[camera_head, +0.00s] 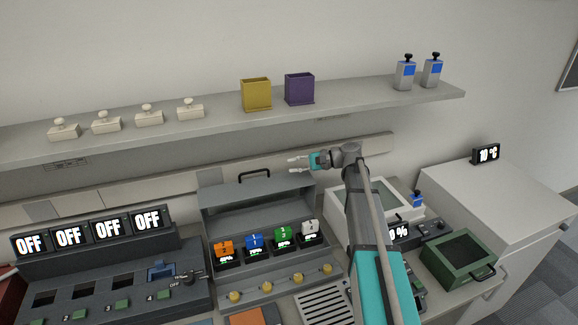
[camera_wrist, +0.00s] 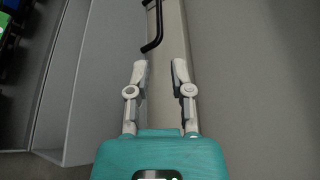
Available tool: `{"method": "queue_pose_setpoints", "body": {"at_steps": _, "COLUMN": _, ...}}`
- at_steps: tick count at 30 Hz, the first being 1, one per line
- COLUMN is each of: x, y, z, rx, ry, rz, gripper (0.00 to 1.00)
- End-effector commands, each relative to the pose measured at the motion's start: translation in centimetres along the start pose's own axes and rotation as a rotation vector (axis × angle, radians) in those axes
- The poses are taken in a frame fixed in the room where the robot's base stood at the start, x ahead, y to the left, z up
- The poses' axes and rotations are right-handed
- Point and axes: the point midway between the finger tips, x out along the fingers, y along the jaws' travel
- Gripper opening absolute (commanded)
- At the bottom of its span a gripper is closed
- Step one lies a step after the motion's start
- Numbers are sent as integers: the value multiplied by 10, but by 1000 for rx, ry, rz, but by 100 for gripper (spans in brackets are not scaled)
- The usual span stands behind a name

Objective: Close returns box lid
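The returns box appears to be the grey box (camera_head: 210,262) in the middle of the bench. Its grey lid (camera_head: 222,199) stands raised at the back, open, with a black handle (camera_head: 254,175) on its top edge. In the wrist view the handle (camera_wrist: 153,32) lies beyond my fingertips, and the lid's edge strip (camera_wrist: 167,65) runs under them. My gripper (camera_head: 292,164) is near the lid's top right corner, pointing left along the edge. In the wrist view my gripper (camera_wrist: 160,72) is open, with nothing held between its fingers. I cannot tell whether it touches the lid.
Orange (camera_head: 223,248), blue, green and white numbered units sit inside the box, above several yellow knobs. A shelf (camera_head: 350,100) runs above with pots and small devices. A white-framed device (camera_head: 341,209) and a green box (camera_head: 460,258) stand on the right.

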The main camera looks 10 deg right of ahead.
Motion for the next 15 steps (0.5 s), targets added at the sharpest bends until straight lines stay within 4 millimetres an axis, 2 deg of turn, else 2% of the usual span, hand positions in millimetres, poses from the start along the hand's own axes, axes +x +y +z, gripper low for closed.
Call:
{"method": "queue_pose_setpoints", "body": {"at_steps": 2, "x": -1, "y": 3, "z": 6, "rx": -16, "ry": 1, "rz": -8, "gripper": 28}}
{"method": "queue_pose_setpoints", "body": {"at_steps": 15, "x": 4, "y": 2, "z": 4, "rx": -17, "ry": 1, "rz": -7, "gripper": 28}}
